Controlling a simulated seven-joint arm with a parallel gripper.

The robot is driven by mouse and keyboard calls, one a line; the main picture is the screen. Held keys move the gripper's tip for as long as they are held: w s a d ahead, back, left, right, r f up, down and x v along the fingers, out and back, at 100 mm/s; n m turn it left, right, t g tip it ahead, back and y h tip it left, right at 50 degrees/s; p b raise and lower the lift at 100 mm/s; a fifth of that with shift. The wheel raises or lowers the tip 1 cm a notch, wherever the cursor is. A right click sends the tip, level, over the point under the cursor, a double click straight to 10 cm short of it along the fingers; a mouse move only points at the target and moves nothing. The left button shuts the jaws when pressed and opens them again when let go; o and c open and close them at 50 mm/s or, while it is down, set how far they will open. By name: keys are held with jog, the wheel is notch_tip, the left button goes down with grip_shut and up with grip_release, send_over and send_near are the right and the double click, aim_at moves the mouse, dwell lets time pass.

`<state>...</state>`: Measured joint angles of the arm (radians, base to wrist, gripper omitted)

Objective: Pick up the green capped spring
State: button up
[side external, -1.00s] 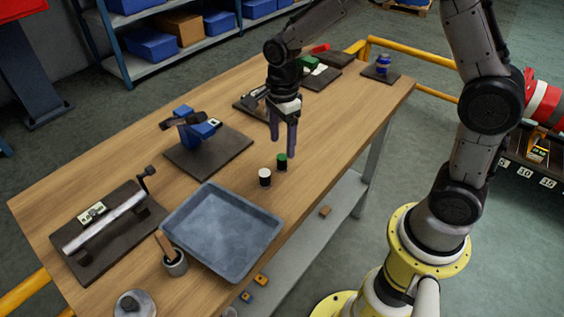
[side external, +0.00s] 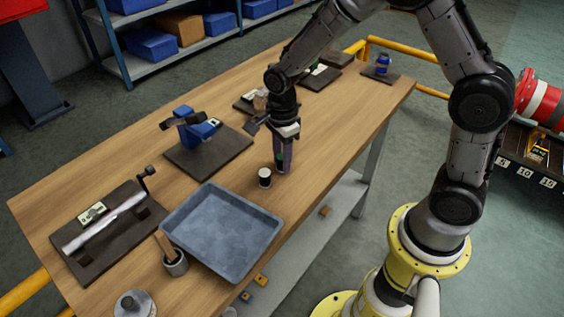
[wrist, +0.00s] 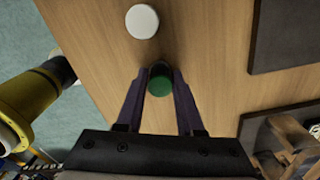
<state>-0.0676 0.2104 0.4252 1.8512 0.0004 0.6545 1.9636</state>
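The green capped spring (wrist: 160,84) stands on the table between the fingertips of my gripper (wrist: 160,77) in the wrist view. In the side view my gripper (side external: 283,168) is lowered around it, and the green cap (side external: 280,157) shows only partly between the fingers. The fingers look open, one on each side of the cap. Whether either finger touches it I cannot tell. A white capped spring (side external: 264,177) stands upright just left of my gripper, and its white top (wrist: 142,21) shows ahead of the fingertips in the wrist view.
A grey metal tray (side external: 222,270) lies left of the springs. A dark board with a blue device (side external: 199,130) is behind it, and a cup with a brush (side external: 174,262) stands at the near left. The table's front edge is close on the right. Bare wood lies behind my gripper.

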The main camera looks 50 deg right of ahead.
grip_shut()
jog(key=shift+r, duration=0.15)
jog(key=shift+r, duration=0.25)
notch_tip(320, 180, up, 2)
jog(key=shift+r, duration=0.1)
jog(key=s+r, duration=1)
jog(key=s, duration=0.4)
jog(key=shift+d, duration=0.45)
